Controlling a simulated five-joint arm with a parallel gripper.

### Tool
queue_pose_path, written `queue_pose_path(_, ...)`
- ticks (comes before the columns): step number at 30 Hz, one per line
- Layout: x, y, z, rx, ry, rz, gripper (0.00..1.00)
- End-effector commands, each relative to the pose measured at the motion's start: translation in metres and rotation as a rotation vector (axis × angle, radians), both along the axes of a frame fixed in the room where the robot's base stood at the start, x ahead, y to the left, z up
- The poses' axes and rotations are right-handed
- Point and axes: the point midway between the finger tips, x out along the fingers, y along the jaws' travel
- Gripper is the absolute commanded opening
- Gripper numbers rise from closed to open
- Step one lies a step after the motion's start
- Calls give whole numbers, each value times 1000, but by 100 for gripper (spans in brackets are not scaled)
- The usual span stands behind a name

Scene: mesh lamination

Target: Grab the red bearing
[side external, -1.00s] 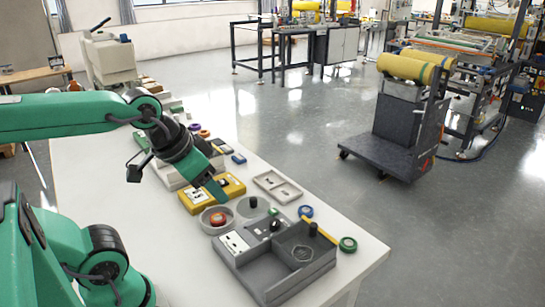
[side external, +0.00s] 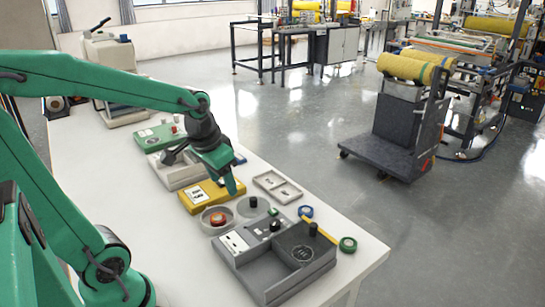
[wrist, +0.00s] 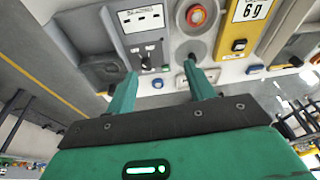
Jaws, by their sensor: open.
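The red bearing (side external: 218,218) lies in a round grey dish (side external: 204,228) on the white table, in front of the yellow box. In the wrist view the red bearing (wrist: 196,15) is near the top, beyond and a little right of the fingertips. My gripper (side external: 232,188) points down above the table near the yellow box, behind and apart from the bearing. In the wrist view my gripper (wrist: 161,73) is open, with two green fingers spread and nothing held between them.
A second dish (side external: 241,211) with a black piece stands close beside the bearing's dish. A grey tray (side external: 243,269) is in front, the yellow box (side external: 196,206) behind, and a light tray (side external: 277,186) to the right. Blue (side external: 306,211) and green (side external: 348,244) rings lie right. The table's near left is clear.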

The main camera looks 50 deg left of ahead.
Motion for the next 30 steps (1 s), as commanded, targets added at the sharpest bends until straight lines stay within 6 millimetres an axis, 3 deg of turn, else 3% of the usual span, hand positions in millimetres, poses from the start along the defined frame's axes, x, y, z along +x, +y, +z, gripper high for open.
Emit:
queue_pose_path(9,19,50,-47,-24,129,55,54)
queue_pose_path(18,23,92,-95,-62,226,95,54)
queue_pose_path(24,22,105,-110,-76,251,104,54)
queue_pose_path(30,22,106,-112,-77,254,104,54)
